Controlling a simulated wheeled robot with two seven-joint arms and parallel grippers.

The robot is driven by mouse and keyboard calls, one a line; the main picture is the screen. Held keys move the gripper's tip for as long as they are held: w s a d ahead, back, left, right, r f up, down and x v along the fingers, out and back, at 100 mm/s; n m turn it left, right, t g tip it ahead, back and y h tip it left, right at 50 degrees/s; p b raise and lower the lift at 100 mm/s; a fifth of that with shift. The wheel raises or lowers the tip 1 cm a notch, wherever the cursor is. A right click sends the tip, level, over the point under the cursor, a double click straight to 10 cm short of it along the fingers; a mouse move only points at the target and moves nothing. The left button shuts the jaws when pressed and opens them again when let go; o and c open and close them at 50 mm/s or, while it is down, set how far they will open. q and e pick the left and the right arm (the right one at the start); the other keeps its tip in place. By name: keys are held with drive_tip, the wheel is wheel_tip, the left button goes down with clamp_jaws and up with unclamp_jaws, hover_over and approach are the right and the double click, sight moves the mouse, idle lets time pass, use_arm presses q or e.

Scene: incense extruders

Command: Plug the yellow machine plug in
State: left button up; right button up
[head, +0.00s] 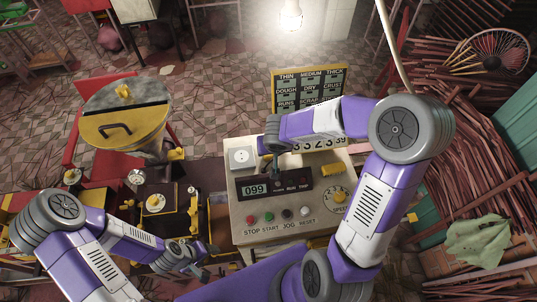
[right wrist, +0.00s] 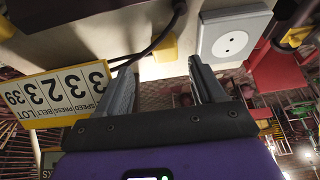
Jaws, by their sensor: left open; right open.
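A white socket plate (right wrist: 232,40) with a round two-hole outlet is on the cream console (head: 300,222). It also shows in the head view (head: 240,158), left of the display. My right gripper (right wrist: 160,66) is open and empty, over the console just beside the socket. In the right wrist view a small yellow block (right wrist: 165,48) lies beyond the gap between its fingertips, with a dark cable (right wrist: 152,35) nearby. I cannot tell whether this block is the machine plug. A second yellow piece (right wrist: 295,37) is right of the socket. My left gripper (head: 204,261) is open and empty, left of the console.
The console carries a 099 display (head: 255,189), several push buttons, a yellow dial (head: 337,195) and a number sign (right wrist: 62,93). A lidded yellow drum (head: 122,132) stands left, behind dark machinery. Bundles of red sticks (head: 455,115) fill the right.

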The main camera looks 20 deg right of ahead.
drive_tip(key=shift+a+x, duration=0.2)
drive_tip(key=shift+x, duration=1.1)
drive_tip(key=shift+a+x, duration=0.15)
drive_tip(key=shift+x, duration=1.2)
drive_tip(key=shift+w, duration=0.15)
drive_tip(key=c, duration=1.2)
drive_tip(key=shift+o, duration=0.2)
wheel_tip(320, 180, up, 10)
drive_tip(key=p, duration=0.1)
drive_tip(key=shift+p, duration=0.4)
